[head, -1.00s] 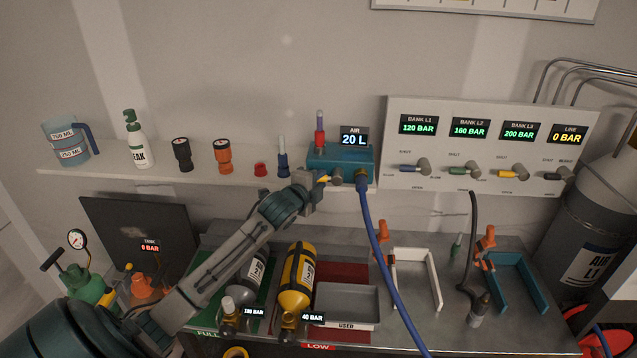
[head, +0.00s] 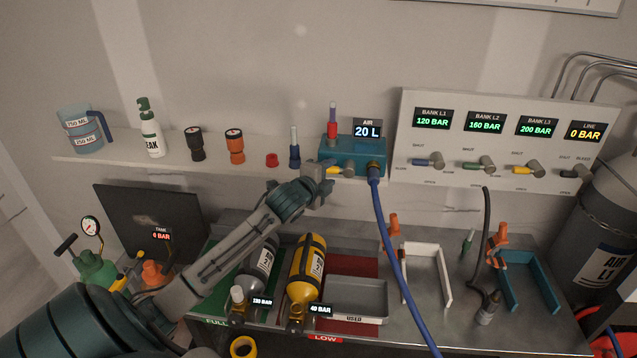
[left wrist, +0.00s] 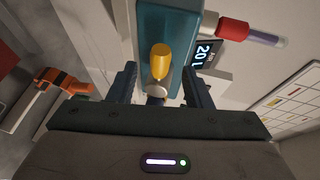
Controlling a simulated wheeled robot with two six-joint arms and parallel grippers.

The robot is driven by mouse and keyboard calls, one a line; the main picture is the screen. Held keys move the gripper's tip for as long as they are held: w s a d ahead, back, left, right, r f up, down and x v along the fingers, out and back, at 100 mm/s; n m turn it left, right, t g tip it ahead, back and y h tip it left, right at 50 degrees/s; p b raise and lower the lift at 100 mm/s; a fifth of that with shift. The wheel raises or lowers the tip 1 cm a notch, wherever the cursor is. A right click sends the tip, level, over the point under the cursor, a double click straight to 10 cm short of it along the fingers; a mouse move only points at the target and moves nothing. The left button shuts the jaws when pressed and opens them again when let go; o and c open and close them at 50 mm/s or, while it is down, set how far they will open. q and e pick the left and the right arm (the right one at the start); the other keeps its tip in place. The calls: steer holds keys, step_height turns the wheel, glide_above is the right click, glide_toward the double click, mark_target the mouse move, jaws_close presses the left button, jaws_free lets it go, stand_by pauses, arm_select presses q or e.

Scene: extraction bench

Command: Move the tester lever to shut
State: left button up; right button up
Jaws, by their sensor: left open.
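The tester is a teal box (head: 365,155) at the right end of the shelf, with a display (head: 367,128) reading AIR 20 L. Its yellow lever (head: 338,171) sits on the front, pointing left in the head view. My left gripper (head: 322,183) is at the front of the tester by the lever. In the left wrist view the gripper (left wrist: 160,85) is open, with the yellow lever (left wrist: 161,58) between its two fingers and a gap on both sides. Contact is not visible. My right gripper is not in view.
A blue hose (head: 391,240) hangs from the tester's right side. A valve panel (head: 500,105) is to its right. A blue-based fitting (head: 294,155) and a red cap (head: 272,160) stand on the shelf to the left. Cylinders, including a yellow one (head: 305,265), lie below my forearm.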

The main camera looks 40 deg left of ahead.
arm_select(q)
steer(key=b+v, duration=0.3)
steer(key=v, duration=0.6)
steer(key=shift+s+b, duration=0.3)
steer(key=shift+d, duration=0.1)
